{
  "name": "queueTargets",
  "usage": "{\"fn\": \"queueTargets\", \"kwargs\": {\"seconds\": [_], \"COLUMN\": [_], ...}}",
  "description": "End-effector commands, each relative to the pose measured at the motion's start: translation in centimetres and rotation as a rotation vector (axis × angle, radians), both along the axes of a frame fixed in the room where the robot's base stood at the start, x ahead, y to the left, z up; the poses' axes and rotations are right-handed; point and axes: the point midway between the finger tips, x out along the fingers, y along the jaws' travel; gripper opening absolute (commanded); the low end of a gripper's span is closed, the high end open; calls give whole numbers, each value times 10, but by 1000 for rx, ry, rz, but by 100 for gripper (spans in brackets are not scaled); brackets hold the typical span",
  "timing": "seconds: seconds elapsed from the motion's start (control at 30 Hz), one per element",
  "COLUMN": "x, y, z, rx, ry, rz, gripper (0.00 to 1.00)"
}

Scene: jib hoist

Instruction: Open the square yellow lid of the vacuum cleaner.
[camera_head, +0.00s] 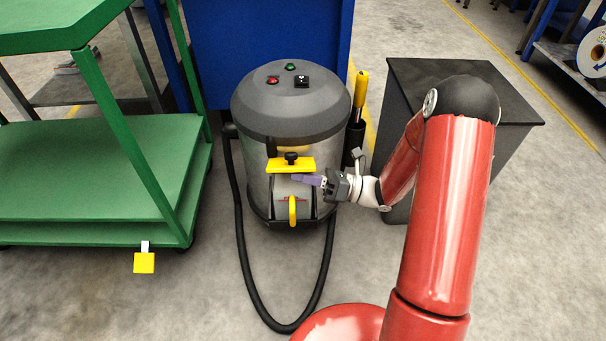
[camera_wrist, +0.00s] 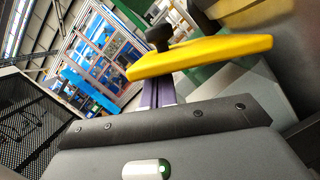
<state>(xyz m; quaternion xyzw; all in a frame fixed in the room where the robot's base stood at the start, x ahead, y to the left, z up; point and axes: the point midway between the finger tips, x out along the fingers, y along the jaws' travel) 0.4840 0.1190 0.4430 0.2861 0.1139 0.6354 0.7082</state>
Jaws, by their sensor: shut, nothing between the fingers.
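The vacuum cleaner (camera_head: 290,130) is a grey drum with a dark grey domed top, standing on the floor. Its yellow lid (camera_head: 277,166) is a flat plate with a black knob on the front of the drum. In the wrist view the yellow lid (camera_wrist: 205,57) is large, with the black knob (camera_wrist: 159,37) on its far side. My gripper (camera_head: 303,180) is shut and empty, with purple fingers just below the right part of the lid. In the wrist view the fingers (camera_wrist: 158,92) run under the lid's edge; whether they touch it I cannot tell.
A yellow handle (camera_head: 292,210) sits on the drum below the lid. A black hose (camera_head: 243,240) loops on the floor. A green cart (camera_head: 90,170) stands at left, a dark box (camera_head: 460,72) at right, and a blue panel (camera_head: 268,35) behind.

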Motion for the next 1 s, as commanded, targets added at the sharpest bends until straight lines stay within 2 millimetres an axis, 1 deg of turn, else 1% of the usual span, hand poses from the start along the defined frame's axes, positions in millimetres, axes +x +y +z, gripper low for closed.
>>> {"fn": "queueTargets", "kwargs": {"seconds": [0.17, 0.37, 0.53, 0.67, 1.0], "x": [1, 4, 9, 15, 31], "y": [0, 0, -1, -1, -1], "z": [6, 18, 32, 39, 50], "rx": [2, 5, 10, 13, 12], "ry": [30, 112, 236, 332, 322], "rz": [0, 0, -1, -1, 0], "gripper": [0, 0, 0, 0, 0]}}
